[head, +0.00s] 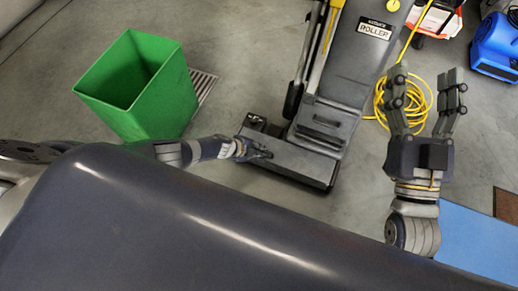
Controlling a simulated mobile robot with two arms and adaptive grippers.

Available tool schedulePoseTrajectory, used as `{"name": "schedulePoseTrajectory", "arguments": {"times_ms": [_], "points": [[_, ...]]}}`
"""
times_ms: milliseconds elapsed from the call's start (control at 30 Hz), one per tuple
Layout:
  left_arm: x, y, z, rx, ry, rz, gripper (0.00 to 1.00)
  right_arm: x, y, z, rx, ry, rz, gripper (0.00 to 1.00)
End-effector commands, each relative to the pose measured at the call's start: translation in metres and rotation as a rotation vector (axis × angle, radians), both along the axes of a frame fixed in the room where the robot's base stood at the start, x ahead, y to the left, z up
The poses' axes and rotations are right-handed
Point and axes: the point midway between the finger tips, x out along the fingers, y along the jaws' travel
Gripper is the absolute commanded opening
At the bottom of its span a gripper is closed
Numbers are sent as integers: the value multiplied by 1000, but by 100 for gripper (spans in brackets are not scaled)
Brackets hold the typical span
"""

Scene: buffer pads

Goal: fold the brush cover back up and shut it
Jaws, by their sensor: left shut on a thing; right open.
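The floor machine (352,67), dark grey with a "ROLLER" label, stands upright in the middle of the head view. Its low brush cover (295,162) is the wide dark block at the machine's front, near the floor. My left gripper (262,152) is at the left part of this cover and is shut on it; the fingers are small and partly lost against the dark surface. I cannot tell the cover's exact tilt. My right gripper (425,92) is open and empty, fingers pointing up the picture, to the right of the machine and apart from it.
A green bin (140,85) stands at the left beside a floor grate (203,86). A coiled yellow cable (412,108) lies behind my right gripper. A blue machine (496,45) is at the top right, and a blue mat (482,238) is at the lower right.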

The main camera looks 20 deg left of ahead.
Motion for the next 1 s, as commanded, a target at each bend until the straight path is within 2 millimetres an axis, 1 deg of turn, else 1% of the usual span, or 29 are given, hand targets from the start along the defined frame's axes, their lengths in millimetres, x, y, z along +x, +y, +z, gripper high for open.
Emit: {"name": "schedulePoseTrajectory", "arguments": {"times_ms": [33, 100, 133, 167, 200, 633, 833, 1000], "points": [[7, -4, 4, -9, -8, 8, 0, 0, 0, 0, 0, 0, 0, 62], [7, -4, 4, -9, -8, 8, 0, 0, 0, 0, 0, 0, 0, 62], [6, -4, 4, -9, -8, 8, 14, 0, 0, -1, 0, 0, 0, 62], [6, -4, 4, -9, -8, 8, 21, 0, 0, -1, 0, 0, 0, 62], [6, -4, 4, -9, -7, 7, 30, 0, 0, 0, 0, 0, 0, 62], [2, 1, 2, 1, -3, 1, 30, -1, 0, 0, 1, -3, 0, 62], [2, 6, 8, 5, -7, -1, 30, 0, 0, 0, 1, -2, 0, 62], [-3, 9, 16, 5, -7, -2, 30, 0, 0, 0, 1, -2, 0, 62]]}}
